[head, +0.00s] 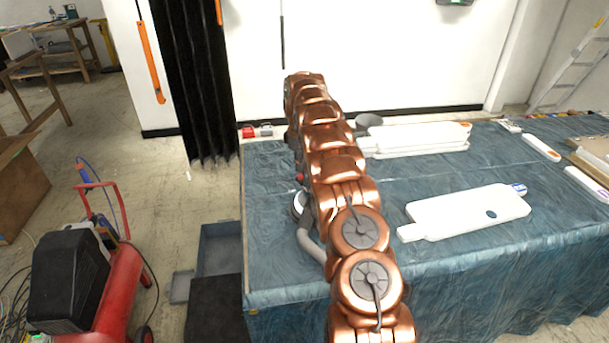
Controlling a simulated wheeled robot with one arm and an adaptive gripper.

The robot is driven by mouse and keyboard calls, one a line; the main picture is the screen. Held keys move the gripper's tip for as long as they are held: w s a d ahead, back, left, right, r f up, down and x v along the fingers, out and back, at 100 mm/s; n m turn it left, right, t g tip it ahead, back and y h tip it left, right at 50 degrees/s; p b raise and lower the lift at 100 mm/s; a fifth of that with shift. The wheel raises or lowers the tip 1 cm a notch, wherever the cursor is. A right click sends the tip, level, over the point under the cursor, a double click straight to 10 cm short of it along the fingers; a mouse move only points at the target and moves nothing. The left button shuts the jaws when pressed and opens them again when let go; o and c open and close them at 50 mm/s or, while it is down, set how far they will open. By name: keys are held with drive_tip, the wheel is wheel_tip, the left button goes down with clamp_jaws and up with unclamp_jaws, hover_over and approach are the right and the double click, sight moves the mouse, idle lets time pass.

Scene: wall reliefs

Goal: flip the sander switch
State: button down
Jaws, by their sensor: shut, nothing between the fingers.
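A grey and white rounded tool with a thick grey hose (308,242), which looks like the sander (297,206), is on the blue-covered table, just left of my arm. My arm hides most of it, and its switch cannot be made out. A small red spot shows just above it, but I cannot tell what it belongs to. My copper arm reaches from the bottom of the head view up past the table's left part. My gripper and its fingers do not show; the arm's own links hide that end.
The blue-covered table (400,270) carries a white paddle-shaped board (465,212) and stacked white boards (425,140) at right. A small red object (249,132) lies at its back left corner. A red compressor (112,285) stands on the floor at left.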

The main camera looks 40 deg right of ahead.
sight(299, 177)
drive_tip(key=shift+r+p, duration=0.8)
drive_tip(key=shift+r, duration=1.5)
drive_tip(key=s+a+r+m+g, duration=0.1)
drive_tip(key=s+a+r+m, duration=0.1)
drive_tip(key=s+a+r, duration=0.65)
drive_tip(key=s+a+r+m, duration=0.2)
drive_tip(key=s+a+r, duration=0.3)
drive_tip(key=s+a, duration=0.6)
drive_tip(key=s+a+f+m, duration=0.1)
drive_tip(key=s+a, duration=0.3)
drive_tip(key=s, duration=0.5)
drive_tip(key=s+a+f+m, duration=0.1)
drive_tip(key=s+a, duration=0.3)
drive_tip(key=s, duration=0.6)
drive_tip(key=s+a+f+m, duration=0.1)
drive_tip(key=s+a+f, duration=0.2)
drive_tip(key=s, duration=0.7)
drive_tip(key=shift+a+f+g, duration=0.3)
drive_tip(key=shift+a+g, duration=0.1)
drive_tip(key=shift+a, duration=0.4)
